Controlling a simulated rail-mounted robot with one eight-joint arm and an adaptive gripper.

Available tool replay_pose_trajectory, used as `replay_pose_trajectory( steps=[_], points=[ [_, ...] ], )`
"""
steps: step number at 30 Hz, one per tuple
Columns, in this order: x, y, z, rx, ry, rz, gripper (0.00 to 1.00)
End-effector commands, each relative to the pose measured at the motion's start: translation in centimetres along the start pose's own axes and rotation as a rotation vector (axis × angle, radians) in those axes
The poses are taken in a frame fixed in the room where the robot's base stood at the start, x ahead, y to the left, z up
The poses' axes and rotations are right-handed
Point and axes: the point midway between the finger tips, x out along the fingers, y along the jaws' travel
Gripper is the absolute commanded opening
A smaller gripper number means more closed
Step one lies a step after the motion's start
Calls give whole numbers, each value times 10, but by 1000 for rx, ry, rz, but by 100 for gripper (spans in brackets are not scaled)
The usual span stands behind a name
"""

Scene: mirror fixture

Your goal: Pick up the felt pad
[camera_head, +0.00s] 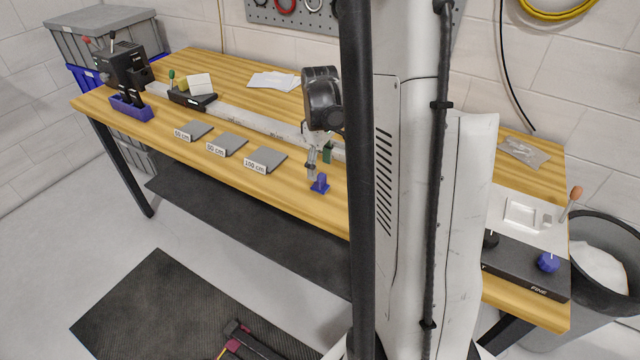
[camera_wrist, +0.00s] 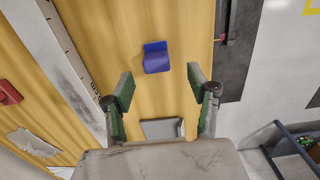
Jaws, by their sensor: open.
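No piece is clearly marked as the felt pad. The likeliest match is among three flat grey pads on the wooden table, the left (camera_head: 194,130), middle (camera_head: 227,144) and right one (camera_head: 265,159), each with a white label marked in cm at its front. My gripper (camera_head: 319,165) hangs empty over the table, to the right of these pads and close to a small blue block (camera_head: 320,184). In the wrist view my gripper (camera_wrist: 160,78) has its green-padded fingers spread. A grey pad (camera_wrist: 160,128) shows lower between them, and the blue block (camera_wrist: 156,57) lies beyond the tips.
A long pale rail (camera_head: 250,122) runs along the table behind the pads. At the left end stand a black device (camera_head: 122,65) and a blue holder (camera_head: 131,108). A white cloth (camera_head: 274,81) lies behind the rail. My column hides part of the table.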

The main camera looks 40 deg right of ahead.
Motion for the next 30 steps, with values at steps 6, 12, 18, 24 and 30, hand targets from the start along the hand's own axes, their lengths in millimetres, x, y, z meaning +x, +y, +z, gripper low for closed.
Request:
replay_pose_trajectory(
  steps=[6, 12, 18, 24, 30],
  points=[
    [18, 4, -1, 0, 0, 0, 54],
    [42, 6, -2, 0, 0, 0, 54],
    [52, 6, -1, 0, 0, 0, 54],
    [52, 6, -1, 0, 0, 0, 53],
    [52, 6, -1, 0, 0, 0, 26]
  ],
)
